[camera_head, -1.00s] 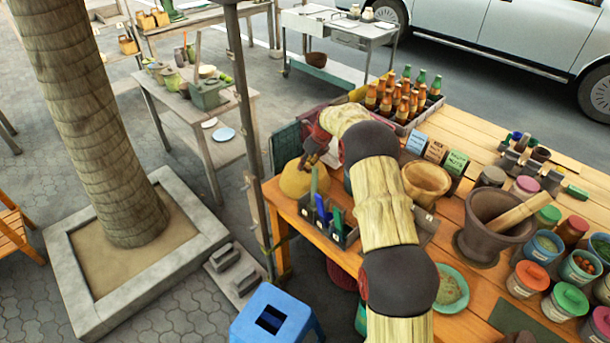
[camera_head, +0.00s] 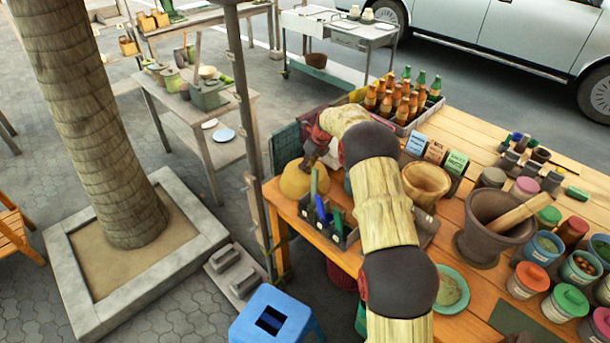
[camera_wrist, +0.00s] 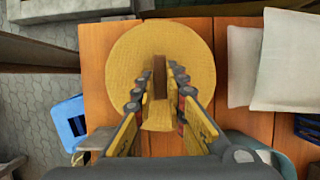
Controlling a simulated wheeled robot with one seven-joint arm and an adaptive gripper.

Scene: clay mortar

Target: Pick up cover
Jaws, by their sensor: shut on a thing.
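The cover is a round, yellow woven lid (camera_head: 297,183) near the left corner of the wooden table (camera_head: 460,165). In the wrist view the cover (camera_wrist: 122,55) is seen from above, a broad disc with a brown upright handle (camera_wrist: 159,78) in its middle. My gripper (camera_wrist: 160,92) is over the cover with its fingers on both sides of the handle, shut on it. In the head view my gripper (camera_head: 313,160) is small and partly hidden by my arm. I cannot tell whether the cover touches the tabletop.
A grey caddy with blue and green tools (camera_head: 330,218) stands just right of the cover. A metal post (camera_head: 250,140) rises close to the table's left edge. A crate of bottles (camera_head: 405,100), a wooden bowl (camera_head: 427,182) and a mortar (camera_head: 495,225) stand further right. A blue stool (camera_head: 275,315) is below.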

